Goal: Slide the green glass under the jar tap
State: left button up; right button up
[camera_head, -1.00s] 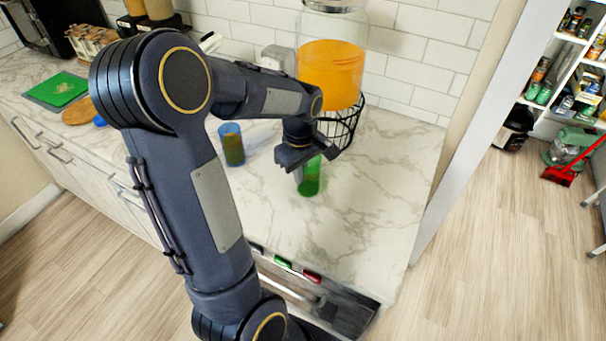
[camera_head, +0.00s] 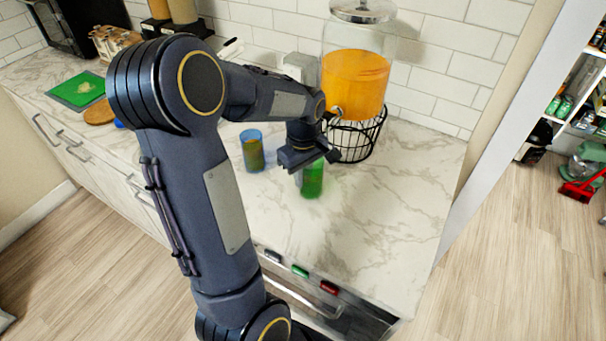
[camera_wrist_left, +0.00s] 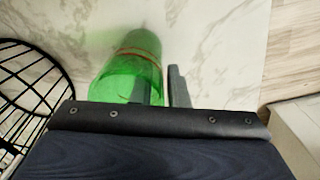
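The green glass (camera_head: 313,181) stands on the marble counter, in front of and slightly left of the juice jar (camera_head: 355,85). The jar's small tap (camera_head: 337,112) shows low on its left front, above the wire stand. My left gripper (camera_head: 300,177) is down at the green glass and partly covers it. In the left wrist view the fingers (camera_wrist_left: 160,90) are close together. One shows through the green glass (camera_wrist_left: 115,78); the other is just outside its right wall, so they appear to pinch the wall. The contact itself is hard to see. My right gripper is out of view.
The black wire stand (camera_head: 358,138) is close behind the green glass and shows at left in the wrist view (camera_wrist_left: 30,90). A blue glass (camera_head: 252,151) stands to the left. The counter is clear to the right and front, up to its edge.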

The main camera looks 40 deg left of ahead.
pick_arm(q)
jog(key=shift+o, duration=1.2)
jog(key=shift+r, duration=3.9)
